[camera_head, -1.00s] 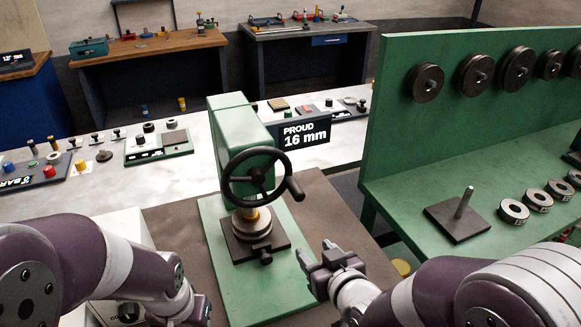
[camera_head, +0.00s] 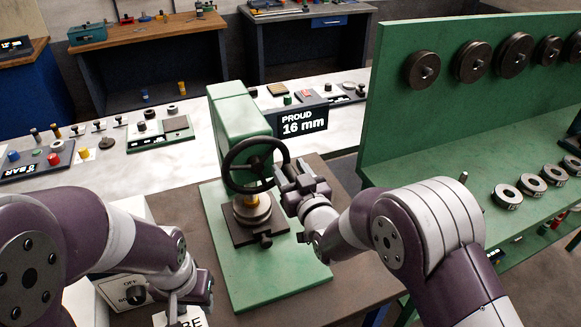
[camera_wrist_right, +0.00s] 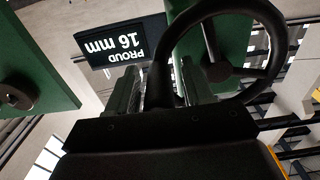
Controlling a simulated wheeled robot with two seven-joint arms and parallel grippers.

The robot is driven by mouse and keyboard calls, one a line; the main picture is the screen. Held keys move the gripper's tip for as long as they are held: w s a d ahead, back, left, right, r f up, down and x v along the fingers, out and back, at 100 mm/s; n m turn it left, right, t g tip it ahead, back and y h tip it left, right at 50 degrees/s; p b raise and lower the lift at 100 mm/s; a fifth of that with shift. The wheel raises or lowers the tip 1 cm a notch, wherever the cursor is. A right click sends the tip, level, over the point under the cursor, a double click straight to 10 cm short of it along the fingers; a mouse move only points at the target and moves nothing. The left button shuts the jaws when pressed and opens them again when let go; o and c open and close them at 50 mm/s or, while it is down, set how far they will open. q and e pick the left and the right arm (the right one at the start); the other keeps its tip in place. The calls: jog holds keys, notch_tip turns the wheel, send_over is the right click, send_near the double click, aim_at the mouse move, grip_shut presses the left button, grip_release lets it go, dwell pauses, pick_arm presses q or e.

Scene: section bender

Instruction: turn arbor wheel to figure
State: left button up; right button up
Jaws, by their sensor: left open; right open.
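The black arbor wheel (camera_head: 254,165) stands on the front of the green press (camera_head: 238,122), above a dark round block and base plate. It also shows in the wrist view (camera_wrist_right: 279,45). The sign (camera_head: 303,121) beside the press reads "PROUD 16 mm". My right gripper (camera_head: 287,178) is at the wheel's right rim. In the right wrist view its fingers (camera_wrist_right: 160,88) stand apart, with the rim passing between them. I cannot tell whether they touch it. The wheel's handle knob is hidden in the head view. My left gripper (camera_head: 203,292) is low at the left, away from the wheel.
A green rack (camera_head: 400,140) with dark discs on its back panel and several rings on its shelf stands at the right. A white bench (camera_head: 100,185) with small parts lies behind the press. A white control box (camera_head: 115,290) is near my left gripper.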

jog(key=shift+w+a, duration=0.1)
jog(key=shift+w, duration=0.1)
jog(key=shift+s, duration=0.1)
grip_shut()
